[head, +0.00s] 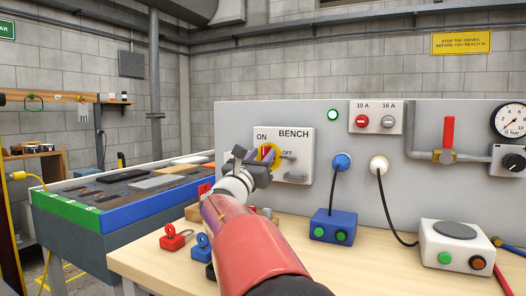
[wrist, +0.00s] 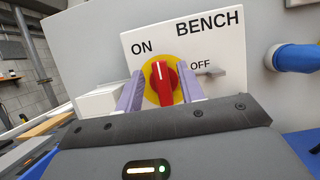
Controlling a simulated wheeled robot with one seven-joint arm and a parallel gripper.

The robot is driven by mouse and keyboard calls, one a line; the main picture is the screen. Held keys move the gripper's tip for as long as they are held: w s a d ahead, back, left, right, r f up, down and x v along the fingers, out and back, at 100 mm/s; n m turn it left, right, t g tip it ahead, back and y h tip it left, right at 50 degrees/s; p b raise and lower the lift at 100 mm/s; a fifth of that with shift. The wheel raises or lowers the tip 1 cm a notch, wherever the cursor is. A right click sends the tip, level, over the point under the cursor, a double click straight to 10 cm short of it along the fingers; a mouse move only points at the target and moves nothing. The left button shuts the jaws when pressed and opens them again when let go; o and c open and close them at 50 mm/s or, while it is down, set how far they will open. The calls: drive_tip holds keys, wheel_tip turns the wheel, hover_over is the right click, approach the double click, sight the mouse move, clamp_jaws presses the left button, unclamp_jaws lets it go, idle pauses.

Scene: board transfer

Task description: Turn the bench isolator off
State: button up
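The bench isolator (head: 305,140) is a white box marked BENCH, ON and OFF, mounted on the grey panel. Its red rotary handle (wrist: 160,84) sits on a yellow disc (wrist: 178,66). The handle stands near upright in the wrist view, its white mark at the top, nearer ON than OFF. My gripper (wrist: 160,88) is open, with one pale purple finger on each side of the handle and gaps between. In the head view my gripper (head: 266,156) covers part of the handle. A grey tab (wrist: 208,72) sticks out below OFF.
A green lamp (head: 333,114) glows on the panel. Blue (head: 342,162) and white (head: 379,164) plugs sit to the right. Red (head: 176,238) and blue (head: 203,247) padlocks lie on the wooden bench (head: 150,262).

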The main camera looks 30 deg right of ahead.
drive_tip(key=shift+w+d+r, duration=0.3)
drive_tip(key=shift+w+d, duration=0.1)
drive_tip(key=shift+d, duration=0.15)
clamp_jaws()
